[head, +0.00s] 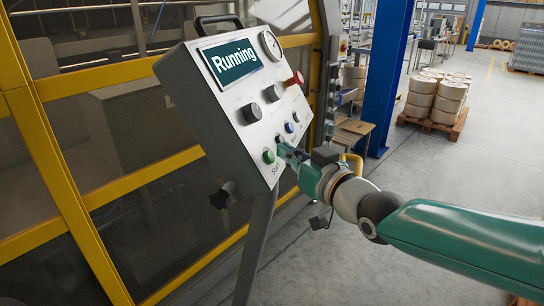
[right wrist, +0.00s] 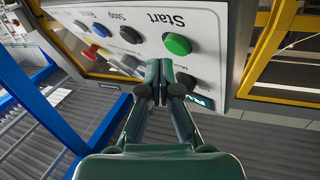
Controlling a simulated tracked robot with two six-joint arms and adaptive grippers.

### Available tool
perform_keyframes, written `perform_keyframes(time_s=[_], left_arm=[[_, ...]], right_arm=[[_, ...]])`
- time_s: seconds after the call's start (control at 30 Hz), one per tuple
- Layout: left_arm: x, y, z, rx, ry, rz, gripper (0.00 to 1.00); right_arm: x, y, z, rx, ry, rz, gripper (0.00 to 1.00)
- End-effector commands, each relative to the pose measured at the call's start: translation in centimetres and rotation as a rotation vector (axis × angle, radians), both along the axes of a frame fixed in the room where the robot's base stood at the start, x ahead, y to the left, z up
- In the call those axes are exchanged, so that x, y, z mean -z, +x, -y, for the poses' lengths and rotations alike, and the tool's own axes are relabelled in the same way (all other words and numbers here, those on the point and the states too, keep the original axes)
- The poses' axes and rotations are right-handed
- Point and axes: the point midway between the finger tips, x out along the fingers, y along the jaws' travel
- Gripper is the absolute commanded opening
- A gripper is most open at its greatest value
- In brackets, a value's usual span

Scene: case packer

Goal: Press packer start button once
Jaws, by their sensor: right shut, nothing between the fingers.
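The control panel (head: 222,85) stands tilted on a post, and its screen (head: 235,60) reads "Running". The green start button (head: 268,156) is at the panel's lower corner, above the word "Start". It also shows in the right wrist view (right wrist: 177,44), uncovered. My right gripper (head: 284,150) is shut and empty, its fingertips close to the panel face, just right of the green button. In the right wrist view the closed fingertips (right wrist: 159,66) appear below and left of the button; I cannot tell whether they touch the panel. My left gripper is out of view.
Beside the start button are a black stop button (right wrist: 130,34) and a blue button (head: 289,127). A red knob (head: 295,79), black dials (head: 252,112) and a gauge (head: 270,46) sit higher on the panel. A yellow-framed enclosure (head: 142,182) stands behind.

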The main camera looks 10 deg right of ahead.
Motion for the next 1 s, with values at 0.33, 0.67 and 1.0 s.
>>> perform_keyframes(time_s=[0.33, 0.67, 1.0], left_arm=[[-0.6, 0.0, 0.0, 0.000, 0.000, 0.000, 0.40], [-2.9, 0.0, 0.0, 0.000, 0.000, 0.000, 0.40], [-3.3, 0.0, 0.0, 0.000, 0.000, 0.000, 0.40]], right_arm=[[-0.7, -0.4, 0.7, 0.001, 0.001, 0.002, 0.00], [-2.5, -1.8, 3.2, 0.004, 0.000, 0.001, 0.00], [-2.5, -2.2, 3.7, 0.000, 0.002, -0.001, 0.00]])
